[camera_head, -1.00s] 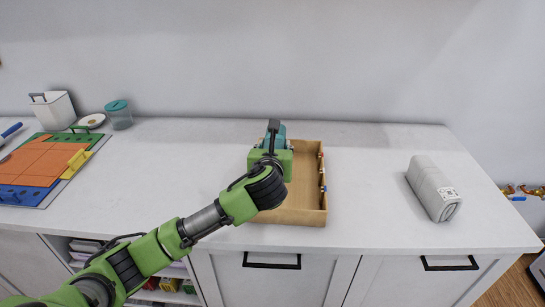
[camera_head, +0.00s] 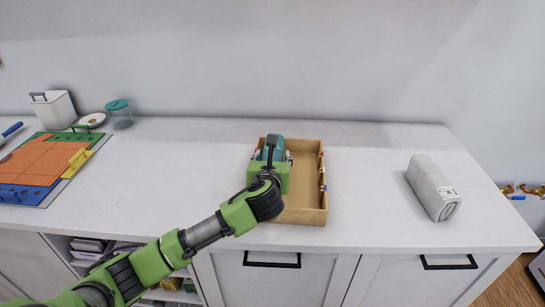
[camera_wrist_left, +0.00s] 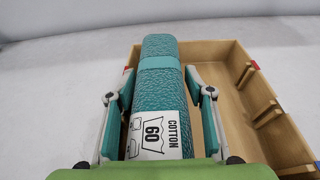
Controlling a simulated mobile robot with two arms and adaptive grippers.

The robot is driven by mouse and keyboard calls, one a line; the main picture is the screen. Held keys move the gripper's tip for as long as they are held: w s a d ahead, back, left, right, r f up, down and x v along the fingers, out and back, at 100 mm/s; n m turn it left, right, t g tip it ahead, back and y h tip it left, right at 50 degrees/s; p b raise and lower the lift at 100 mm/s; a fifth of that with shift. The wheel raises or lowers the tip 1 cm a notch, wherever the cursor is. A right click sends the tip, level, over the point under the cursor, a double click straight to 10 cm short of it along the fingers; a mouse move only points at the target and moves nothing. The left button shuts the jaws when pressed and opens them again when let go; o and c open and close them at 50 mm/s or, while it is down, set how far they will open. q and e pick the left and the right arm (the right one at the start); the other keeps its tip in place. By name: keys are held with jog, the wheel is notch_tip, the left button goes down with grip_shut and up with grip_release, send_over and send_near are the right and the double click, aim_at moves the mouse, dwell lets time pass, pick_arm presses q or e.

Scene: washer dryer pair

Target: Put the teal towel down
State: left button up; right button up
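The teal towel (camera_head: 277,146) is a long roll in the left part of an open wooden tray (camera_head: 307,212). In the left wrist view the towel (camera_wrist_left: 160,80) shows a white "60 cotton" label and points away from me. Its underside is hidden. My left gripper (camera_head: 275,157) is over the left part of the tray. In the left wrist view the fingers of this gripper (camera_wrist_left: 160,95) stand on both sides of the towel, with narrow gaps visible, so it looks open around it. My right gripper is not in view.
A grey rolled towel (camera_head: 433,188) lies at the right of the white counter (camera_head: 375,170). An orange, green and blue board (camera_head: 45,160) lies at the left, near a white bin (camera_head: 54,110) and a teal-lidded jar (camera_head: 119,114). The counter between board and tray is clear.

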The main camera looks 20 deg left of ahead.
pick_arm(q)
jog(key=shift+r, duration=0.1)
jog(key=shift+s+r, duration=0.1)
jog(key=v, duration=1)
jog(key=shift+s+d+r, duration=0.1)
jog(key=shift+s+r, duration=0.1)
jog(key=shift+s, duration=0.1)
jog(key=shift+s+d+r, duration=0.1)
jog(key=shift+s+r, duration=0.05)
jog(key=shift+s, duration=0.35)
